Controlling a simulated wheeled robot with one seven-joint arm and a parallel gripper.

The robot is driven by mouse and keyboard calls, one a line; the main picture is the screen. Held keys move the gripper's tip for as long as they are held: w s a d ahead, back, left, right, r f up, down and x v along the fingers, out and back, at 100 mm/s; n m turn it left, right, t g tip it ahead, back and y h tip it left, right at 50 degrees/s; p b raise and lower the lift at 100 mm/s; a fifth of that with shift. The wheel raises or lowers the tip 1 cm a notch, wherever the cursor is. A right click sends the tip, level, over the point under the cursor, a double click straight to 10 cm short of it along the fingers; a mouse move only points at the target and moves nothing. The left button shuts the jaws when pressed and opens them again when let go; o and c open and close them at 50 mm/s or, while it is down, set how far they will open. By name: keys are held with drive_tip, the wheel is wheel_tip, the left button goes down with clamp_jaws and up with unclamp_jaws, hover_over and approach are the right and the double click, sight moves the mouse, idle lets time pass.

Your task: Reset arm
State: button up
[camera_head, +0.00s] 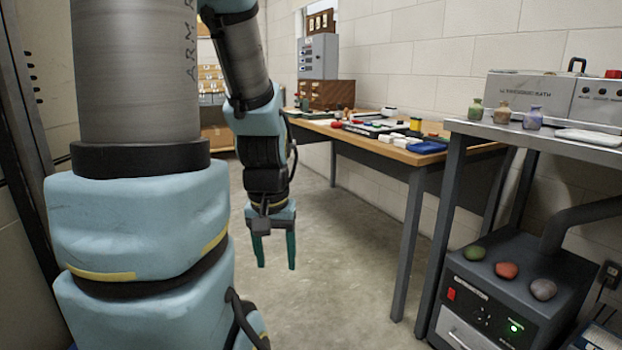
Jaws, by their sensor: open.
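My gripper (275,252) hangs at the end of my arm near the middle of the picture, pointing down. Its two green fingers are apart, with only floor visible between them. It is clear of the wooden table (393,152), to the table's left. My arm's large blue and grey links fill the left of the view and hide what is behind them.
A metal bench (560,133) at right carries small vases (502,112) and an ultrasonic bath (520,95). Below it, a dark machine (510,290) has several stones on top. The wooden table holds a blue tray (427,147). The floor (345,260) between is clear.

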wheel_tip(320, 180, up, 24)
drive_tip(key=p, duration=2.1)
drive_tip(key=shift+p, duration=0.3)
